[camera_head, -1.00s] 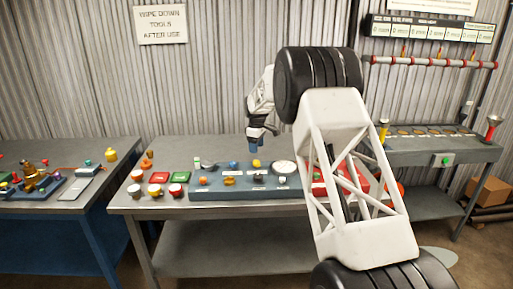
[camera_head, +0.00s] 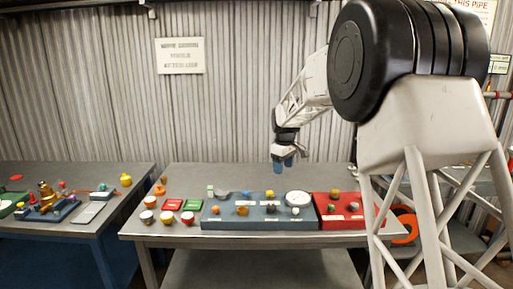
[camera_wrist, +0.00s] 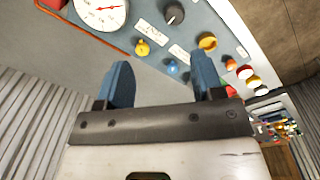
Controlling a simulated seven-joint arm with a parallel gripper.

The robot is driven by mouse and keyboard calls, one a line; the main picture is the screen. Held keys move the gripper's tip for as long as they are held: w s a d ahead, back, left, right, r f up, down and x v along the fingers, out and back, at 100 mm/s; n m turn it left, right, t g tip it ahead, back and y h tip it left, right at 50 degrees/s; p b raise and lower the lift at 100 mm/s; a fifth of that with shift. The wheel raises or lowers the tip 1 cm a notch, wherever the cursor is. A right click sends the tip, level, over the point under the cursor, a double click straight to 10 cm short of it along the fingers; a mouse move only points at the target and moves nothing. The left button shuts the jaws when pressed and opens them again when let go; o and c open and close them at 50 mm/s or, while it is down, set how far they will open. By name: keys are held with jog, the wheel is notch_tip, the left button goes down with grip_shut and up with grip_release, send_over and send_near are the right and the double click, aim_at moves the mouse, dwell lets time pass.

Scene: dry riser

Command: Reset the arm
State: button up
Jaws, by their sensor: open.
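My gripper (camera_head: 284,164) hangs above the back of the middle bench (camera_head: 180,237), over the blue-grey panel (camera_head: 225,222). It points down and is clear of the panel. In the wrist view its two blue fingers (camera_wrist: 163,85) stand wide apart with nothing between them. The panel's white round gauge (camera_head: 298,199) also shows in the wrist view (camera_wrist: 100,12), with a red needle. A yellow knob (camera_wrist: 142,47) and a small blue knob (camera_wrist: 173,67) appear beyond the fingers.
A red panel (camera_head: 340,222) adjoins the blue-grey one on the right. Several red, green and white buttons (camera_head: 168,217) sit at the bench's left. Another bench (camera_head: 100,222) stands further left with assorted fittings. My arm hides much of the right side. An orange ring (camera_head: 408,226) shows behind it.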

jog(key=s+d+r+m, duration=0.2)
jog(key=s+r, duration=0.1)
jog(key=s, duration=0.7)
jog(key=s+d+r+m+t, duration=0.1)
jog(key=s+d+r, duration=0.15)
jog(key=s, duration=0.75)
jog(key=s+d+r+m, duration=0.1)
jog(key=s+r+m, duration=0.15)
jog(key=s, duration=0.75)
jog(key=s+d+f+m, duration=0.1)
jog(key=s+f+m, duration=0.1)
jog(key=s, duration=1.2)
jog(key=s+d+f+m+t, duration=0.1)
jog(key=s+f, duration=0.4)
jog(key=s, duration=1)
jog(key=shift+d+m, duration=0.4)
jog(key=shift+m, duration=0.45)
jog(key=shift+w+r, duration=0.1)
jog(key=shift+r, duration=0.05)
jog(key=shift+c, duration=0.3)
